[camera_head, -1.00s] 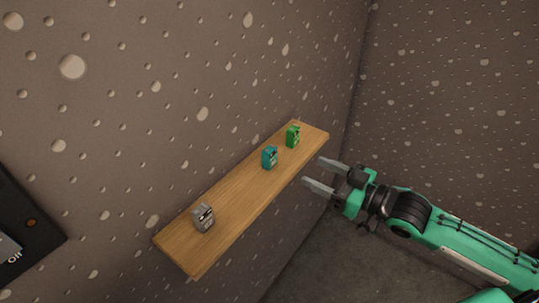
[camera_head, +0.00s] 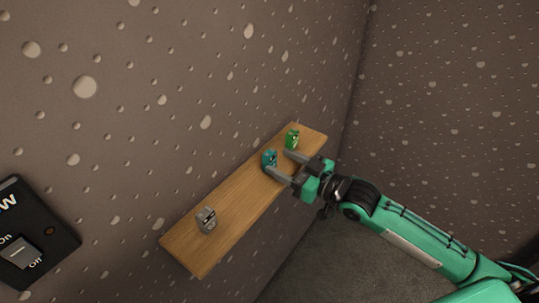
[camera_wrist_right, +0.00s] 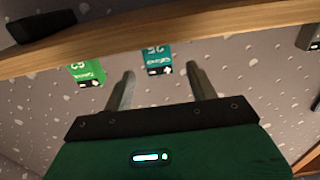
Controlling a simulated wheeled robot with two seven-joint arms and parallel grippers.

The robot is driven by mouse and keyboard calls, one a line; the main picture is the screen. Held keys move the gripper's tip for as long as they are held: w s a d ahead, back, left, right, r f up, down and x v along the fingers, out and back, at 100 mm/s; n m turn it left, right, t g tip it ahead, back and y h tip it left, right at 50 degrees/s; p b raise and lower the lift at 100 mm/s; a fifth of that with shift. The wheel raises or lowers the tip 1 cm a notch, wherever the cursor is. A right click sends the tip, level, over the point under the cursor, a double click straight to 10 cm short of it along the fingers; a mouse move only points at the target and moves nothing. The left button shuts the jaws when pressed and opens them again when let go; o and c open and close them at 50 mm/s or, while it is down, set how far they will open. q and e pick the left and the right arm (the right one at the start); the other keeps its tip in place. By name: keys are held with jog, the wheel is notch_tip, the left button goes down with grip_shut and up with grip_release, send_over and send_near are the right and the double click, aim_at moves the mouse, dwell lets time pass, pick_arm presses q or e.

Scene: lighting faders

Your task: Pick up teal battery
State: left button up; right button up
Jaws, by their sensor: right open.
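The teal battery (camera_head: 269,158) stands on the wooden shelf (camera_head: 240,200), between a green battery and a grey one. My right gripper (camera_head: 277,162) is open, with its fingertips over the shelf edge close to the teal battery. In the right wrist view the teal battery (camera_wrist_right: 157,56) sits just beyond the gap between the two open fingertips (camera_wrist_right: 160,72), nothing held. I cannot tell whether a finger touches it. My left gripper is out of view.
The green battery (camera_head: 292,139) stands close to the right gripper's far finger. The grey battery (camera_head: 207,220) is well apart at the shelf's near end. The wall runs along the shelf's back. A black switch panel (camera_head: 55,230) is on the wall at left.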

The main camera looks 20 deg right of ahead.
jog(key=shift+x, duration=1)
jog(key=shift+d, duration=0.1)
jog(key=c, duration=1)
jog(key=shift+c, duration=0.4)
jog(key=shift+r, duration=0.1)
